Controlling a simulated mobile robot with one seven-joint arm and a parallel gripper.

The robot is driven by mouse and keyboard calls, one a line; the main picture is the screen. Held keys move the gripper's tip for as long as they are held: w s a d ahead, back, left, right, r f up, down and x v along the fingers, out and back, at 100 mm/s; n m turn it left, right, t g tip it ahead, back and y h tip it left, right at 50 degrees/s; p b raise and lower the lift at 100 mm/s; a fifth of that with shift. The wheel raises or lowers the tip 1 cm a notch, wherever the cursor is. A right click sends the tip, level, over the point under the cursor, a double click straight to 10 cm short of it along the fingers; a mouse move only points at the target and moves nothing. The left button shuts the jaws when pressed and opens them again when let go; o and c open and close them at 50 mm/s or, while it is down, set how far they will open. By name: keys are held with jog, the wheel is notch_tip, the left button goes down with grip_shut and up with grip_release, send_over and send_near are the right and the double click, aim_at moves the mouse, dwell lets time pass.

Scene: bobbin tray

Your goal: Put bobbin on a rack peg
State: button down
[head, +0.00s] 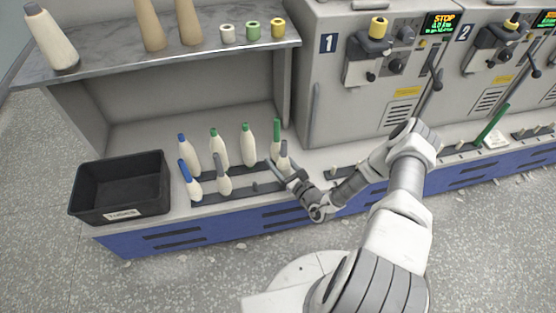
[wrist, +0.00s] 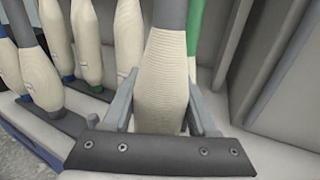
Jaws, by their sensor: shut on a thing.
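My gripper (head: 288,176) is shut on a cream bobbin with a grey tip (head: 284,160), at the right end of the rack. In the wrist view the held bobbin (wrist: 165,90) stands roughly upright between the fingers (wrist: 160,110). Its lower end is hidden behind the gripper's dark bar, so I cannot tell whether it touches a peg. The rack (head: 237,194) is dark strips with short pegs; a bare peg (head: 255,187) shows in the front row. A green-tipped bobbin (head: 276,138) stands just behind the held one.
More bobbins stand left on the rack: blue-tipped (head: 190,150), green-tipped (head: 219,152) and (head: 248,150), and grey-tipped (head: 222,180). A black bin (head: 120,188) is farther left. A shelf (head: 100,62) with cones and small spools overhangs behind. Machine 1 (head: 335,110) stands to the right.

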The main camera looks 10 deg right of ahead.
aim_at(288, 173)
jog(key=shift+f, duration=0.3)
jog(key=shift+c, duration=2.3)
grip_release()
jog(key=shift+p+v, duration=1.15)
jog(key=shift+v, duration=4.35)
